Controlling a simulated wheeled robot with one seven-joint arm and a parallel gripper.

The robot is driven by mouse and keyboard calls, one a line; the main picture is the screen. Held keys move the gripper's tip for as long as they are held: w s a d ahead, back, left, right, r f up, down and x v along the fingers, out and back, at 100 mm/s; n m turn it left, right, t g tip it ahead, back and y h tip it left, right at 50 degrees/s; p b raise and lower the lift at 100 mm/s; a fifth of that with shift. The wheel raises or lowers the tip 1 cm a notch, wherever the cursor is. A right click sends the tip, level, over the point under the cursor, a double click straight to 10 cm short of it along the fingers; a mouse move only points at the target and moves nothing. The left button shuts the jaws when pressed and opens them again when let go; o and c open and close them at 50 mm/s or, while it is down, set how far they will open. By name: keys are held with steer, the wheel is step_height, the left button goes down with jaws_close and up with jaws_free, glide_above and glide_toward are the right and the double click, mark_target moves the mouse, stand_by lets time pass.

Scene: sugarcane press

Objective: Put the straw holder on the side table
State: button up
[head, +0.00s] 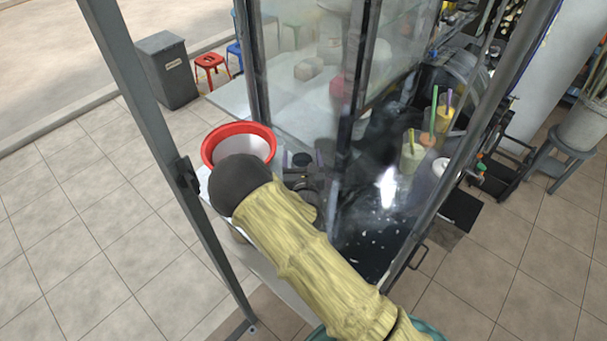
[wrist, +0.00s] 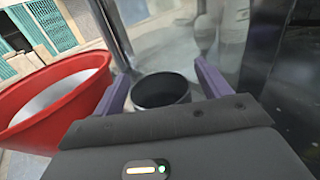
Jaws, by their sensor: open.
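A black round cup (wrist: 160,92), open at the top, appears to be the straw holder; no straws show in it. In the wrist view it stands between and slightly beyond the two purple fingers of my gripper (wrist: 161,73). The fingers are apart and I see no clear contact with the cup. In the head view a small dark round shape (head: 302,160) beyond my arm seems to be the same cup. My arm hides most of the gripper there. I cannot tell for sure which surface is the side table; a small grey table (head: 549,160) stands at the far right.
A red bucket (head: 212,145) is close on the gripper's left, also in the wrist view (wrist: 85,85). Glass panels and a metal post (head: 352,95) rise on the right. Drinks with straws (head: 412,158) stand behind the glass.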

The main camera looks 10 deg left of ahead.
steer(key=b+v, duration=0.3)
steer(key=v, duration=0.8)
steer(key=shift+s, duration=0.25)
